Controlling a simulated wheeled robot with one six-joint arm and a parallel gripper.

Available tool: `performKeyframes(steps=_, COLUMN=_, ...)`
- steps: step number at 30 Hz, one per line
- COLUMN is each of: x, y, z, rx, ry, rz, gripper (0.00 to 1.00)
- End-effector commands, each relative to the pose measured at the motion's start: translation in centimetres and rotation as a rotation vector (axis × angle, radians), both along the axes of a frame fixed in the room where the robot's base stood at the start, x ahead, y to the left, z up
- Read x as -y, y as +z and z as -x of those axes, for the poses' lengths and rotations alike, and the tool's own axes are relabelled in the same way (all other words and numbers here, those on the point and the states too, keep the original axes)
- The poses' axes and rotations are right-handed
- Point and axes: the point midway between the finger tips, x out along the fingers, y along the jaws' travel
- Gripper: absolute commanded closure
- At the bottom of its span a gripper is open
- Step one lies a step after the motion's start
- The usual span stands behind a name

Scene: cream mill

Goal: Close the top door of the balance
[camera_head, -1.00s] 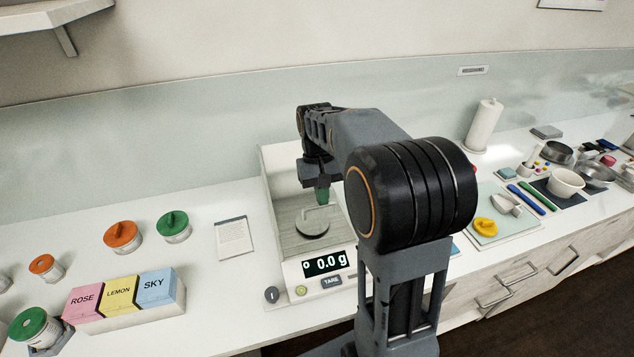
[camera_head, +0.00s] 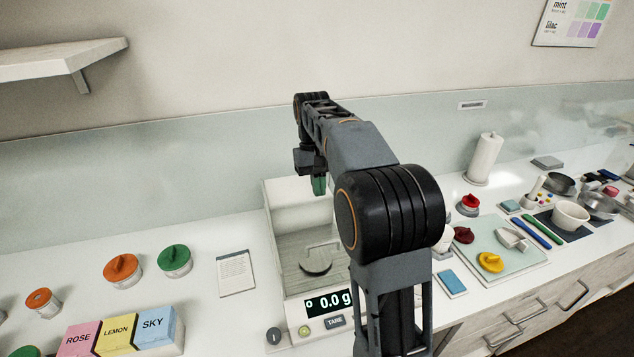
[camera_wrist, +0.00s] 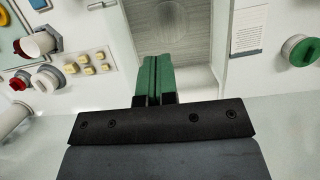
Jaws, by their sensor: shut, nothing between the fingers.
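The white balance (camera_head: 274,232) stands on the counter, with its display reading 0.0 g. Its top looks open: I see down into the chamber to the round grey pan (camera_head: 316,261). The pan also shows in the wrist view (camera_wrist: 170,14). I cannot clearly make out the top door panel, and my arm hides the balance's right side. My gripper (camera_head: 319,186) has green fingers, shut and empty, pointing down above the back part of the balance's top. In the wrist view the fingers (camera_wrist: 159,76) are side by side over the chamber's edge, touching nothing that I can see.
A printed card (camera_head: 236,273) lies left of the balance, beyond it green (camera_head: 174,260) and orange (camera_head: 122,269) lidded jars. Colored boxes (camera_head: 120,334) stand front left. A tray with a yellow piece (camera_head: 490,262) lies right. The wall rises behind; air above the balance is free.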

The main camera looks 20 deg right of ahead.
Motion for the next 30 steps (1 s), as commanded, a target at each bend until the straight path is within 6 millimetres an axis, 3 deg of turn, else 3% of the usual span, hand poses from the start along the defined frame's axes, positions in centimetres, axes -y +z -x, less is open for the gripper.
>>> performKeyframes(steps=3, x=-0.1, y=0.2, z=-0.3, rx=-0.002, ry=0.003, rz=0.000, gripper=1.00)
performKeyframes(steps=6, x=-0.2, y=-1.7, z=-1.1, rx=0.004, ry=0.007, rz=0.000, gripper=1.00)
performKeyframes(steps=9, x=-0.2, y=-2.3, z=-2.3, rx=0.020, ry=0.009, rz=0.003, gripper=1.00)
performKeyframes(steps=17, x=-0.4, y=0.5, z=-2.3, rx=0.014, ry=0.004, rz=0.002, gripper=1.00)
performKeyframes(steps=23, x=-0.6, y=-1.9, z=-1.3, rx=-0.003, ry=0.002, rz=0.000, gripper=1.00)
performKeyframes(steps=30, x=-0.8, y=-6.3, z=0.1, rx=-0.004, ry=0.002, rz=0.000, gripper=1.00)
